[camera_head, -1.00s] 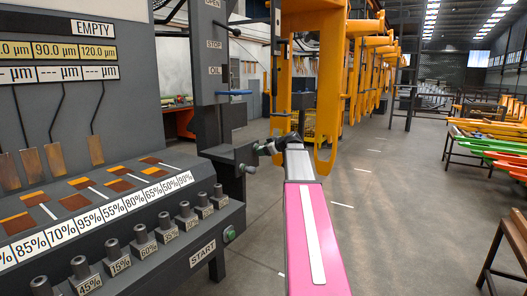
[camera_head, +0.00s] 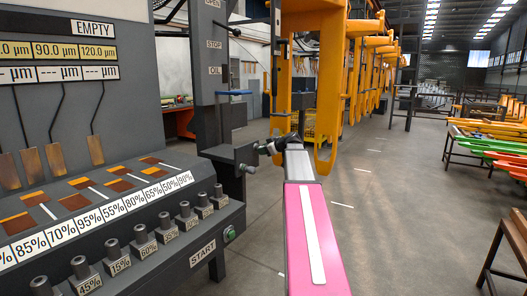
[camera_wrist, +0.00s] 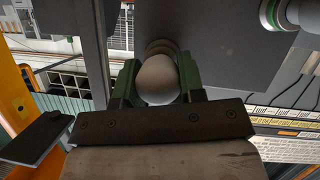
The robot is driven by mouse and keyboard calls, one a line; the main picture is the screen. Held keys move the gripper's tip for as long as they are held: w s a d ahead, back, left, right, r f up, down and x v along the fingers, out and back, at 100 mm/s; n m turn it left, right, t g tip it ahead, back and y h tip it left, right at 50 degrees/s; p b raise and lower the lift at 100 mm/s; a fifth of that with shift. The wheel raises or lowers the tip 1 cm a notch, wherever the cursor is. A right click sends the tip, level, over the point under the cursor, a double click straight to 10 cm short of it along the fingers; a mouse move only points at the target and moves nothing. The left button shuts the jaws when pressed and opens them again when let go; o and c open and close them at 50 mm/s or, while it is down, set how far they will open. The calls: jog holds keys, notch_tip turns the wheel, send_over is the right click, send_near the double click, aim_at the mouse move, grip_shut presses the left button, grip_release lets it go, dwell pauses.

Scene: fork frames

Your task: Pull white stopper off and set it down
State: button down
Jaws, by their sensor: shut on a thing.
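The white stopper (camera_wrist: 158,80) is a pale, rounded knob in the middle of the wrist view. My gripper (camera_wrist: 157,78) is shut on it, with one green finger on each side. A pale ring shows just behind the stopper, against a dark grey panel (camera_wrist: 222,45). I cannot tell whether the stopper and the ring touch. In the head view my gripper (camera_head: 268,146) is small, at the end of my pink arm, beside the grey machine's post. The stopper cannot be made out there.
A second round fitting with a green ring (camera_wrist: 275,12) sits at the top right of the wrist view. The grey machine (camera_head: 120,215) with levers, percent labels and a START label fills the left. Yellow frames (camera_head: 330,80) stand behind. Open floor (camera_head: 390,220) lies to the right.

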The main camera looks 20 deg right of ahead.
jog(key=shift+s+d, duration=0.6)
jog(key=shift+s, duration=0.2)
jog(key=shift+s+d, duration=0.6)
jog(key=shift+s, duration=0.15)
jog(key=shift+s+d, duration=0.6)
jog(key=shift+s, duration=0.15)
jog(key=shift+s+d, duration=0.55)
jog(key=shift+s, duration=0.2)
